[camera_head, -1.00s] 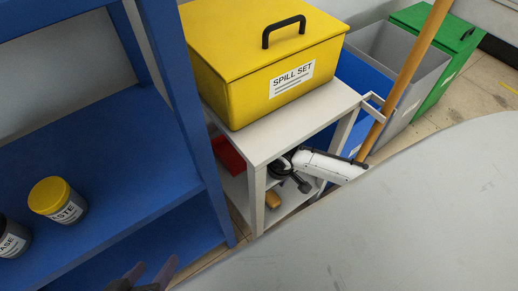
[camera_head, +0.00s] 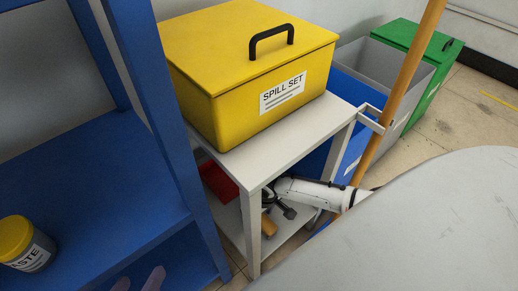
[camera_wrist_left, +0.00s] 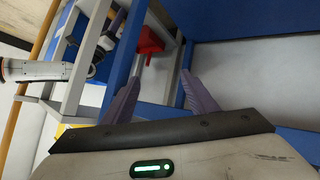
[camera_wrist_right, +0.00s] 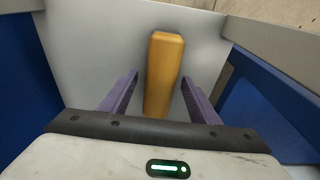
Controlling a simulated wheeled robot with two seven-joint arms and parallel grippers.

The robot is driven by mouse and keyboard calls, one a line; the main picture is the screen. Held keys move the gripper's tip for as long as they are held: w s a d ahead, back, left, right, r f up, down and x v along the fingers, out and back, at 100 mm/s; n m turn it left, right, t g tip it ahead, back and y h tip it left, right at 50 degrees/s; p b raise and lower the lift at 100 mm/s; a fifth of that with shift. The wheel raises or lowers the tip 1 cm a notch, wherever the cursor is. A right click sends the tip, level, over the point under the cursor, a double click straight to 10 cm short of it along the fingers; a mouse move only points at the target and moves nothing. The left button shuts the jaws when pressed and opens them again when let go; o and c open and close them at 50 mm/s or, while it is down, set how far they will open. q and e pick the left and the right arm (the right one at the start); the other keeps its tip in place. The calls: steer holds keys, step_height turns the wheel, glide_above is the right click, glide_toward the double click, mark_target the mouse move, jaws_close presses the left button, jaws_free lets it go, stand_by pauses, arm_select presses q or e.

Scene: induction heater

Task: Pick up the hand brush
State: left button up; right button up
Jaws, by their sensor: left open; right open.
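The hand brush appears as a plain wooden piece (camera_head: 268,226) on the low shelf of the white stand. Its bristles do not show. In the right wrist view its wooden body (camera_wrist_right: 164,60) points away, between the fingers of my right gripper (camera_wrist_right: 160,80). That gripper is open, with light gaps visible on both sides of the wood. In the head view it reaches in under the stand's top from the right, fingertips hard to make out. My left gripper (camera_head: 138,281) is open and empty at the bottom, before the blue shelf; its fingers show in the left wrist view (camera_wrist_left: 160,95).
The white stand (camera_head: 250,172) has legs and a top close around my right arm. A yellow spill box (camera_head: 240,125) sits on it. A red object (camera_head: 218,182) lies on its low shelf. The blue shelf unit (camera_head: 180,150) is left; a wooden pole (camera_head: 400,90) stands right.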

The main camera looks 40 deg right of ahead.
steer(key=c, duration=1.2)
steer(key=shift+r, duration=0.1)
